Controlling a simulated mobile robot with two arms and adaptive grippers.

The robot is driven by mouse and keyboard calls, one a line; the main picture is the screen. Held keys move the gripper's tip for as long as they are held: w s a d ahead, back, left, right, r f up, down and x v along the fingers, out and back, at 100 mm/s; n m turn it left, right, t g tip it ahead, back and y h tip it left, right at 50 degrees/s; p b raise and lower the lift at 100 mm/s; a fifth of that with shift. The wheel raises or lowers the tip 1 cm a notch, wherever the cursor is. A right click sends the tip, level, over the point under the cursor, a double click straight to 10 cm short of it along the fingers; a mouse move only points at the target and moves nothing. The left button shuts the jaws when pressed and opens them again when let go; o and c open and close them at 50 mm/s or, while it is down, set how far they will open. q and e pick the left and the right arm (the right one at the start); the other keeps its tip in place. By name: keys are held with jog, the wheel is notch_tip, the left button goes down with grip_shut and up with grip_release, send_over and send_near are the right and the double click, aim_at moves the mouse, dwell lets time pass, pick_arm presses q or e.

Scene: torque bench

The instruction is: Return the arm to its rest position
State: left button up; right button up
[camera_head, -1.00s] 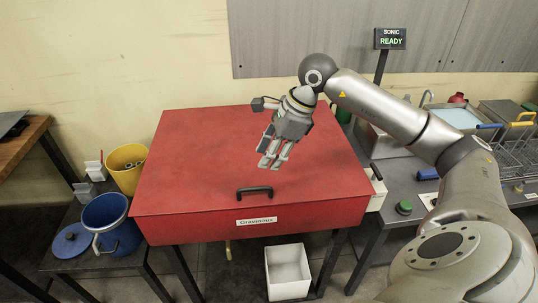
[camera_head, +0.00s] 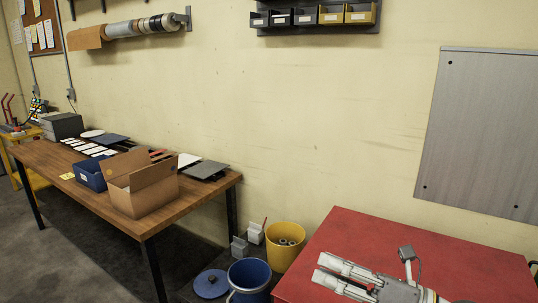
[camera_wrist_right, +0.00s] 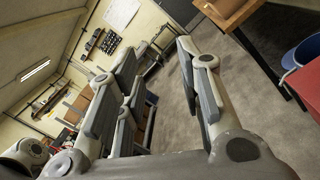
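The rest of the right arm is mostly outside the head view. My left gripper is in neither view.
The red-topped cabinet (camera_head: 365,232) fills the lower right. Left of it are a yellow bucket (camera_head: 272,257) and a blue bucket (camera_head: 236,297). A wooden table (camera_head: 100,204) carries an open cardboard box (camera_head: 150,197) and a blue bin (camera_head: 88,177). Bare floor lies before the table.

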jog(key=w+d+m+t+h, duration=0.25)
jog(key=m+t+h, duration=0.3)
jog(key=m, duration=0.45)
jog(key=w+d+m+t+h, duration=0.1)
jog(key=d+m+t+h, duration=0.4)
jog(key=m, duration=0.4)
jog(key=s+d+f+m+g+h, duration=0.3)
jog(key=f+m+h, duration=0.1)
jog(key=f+m, duration=0.4)
jog(key=s+d+f+m+g+h, duration=0.35)
jog(key=f+m, duration=0.25)
jog(key=f, duration=0.3)
jog(key=s+a+f+m+g+y, duration=0.1)
jog(key=s+a+f+m+g, duration=0.15)
jog(key=s+f+g, duration=0.55)
jog(key=s+a+f+m+g+y, duration=0.1)
jog(key=s+a+f+m, duration=0.15)
jog(key=s+f, duration=0.65)
jog(key=s+f+g, duration=0.1)
jog(key=s+f, duration=0.1)
jog(key=f, duration=1)
jog(key=s+f+g, duration=0.1)
jog(key=s+f, duration=0.1)
jog(key=f, duration=1)
jog(key=s+d+f+g, duration=0.1)
jog(key=s+d+f, duration=0.2)
jog(key=s+f, duration=1.2)
jog(key=shift+s+f+h, duration=0.3)
jog(key=shift+s+f, duration=0.1)
jog(key=shift+s, duration=0.65)
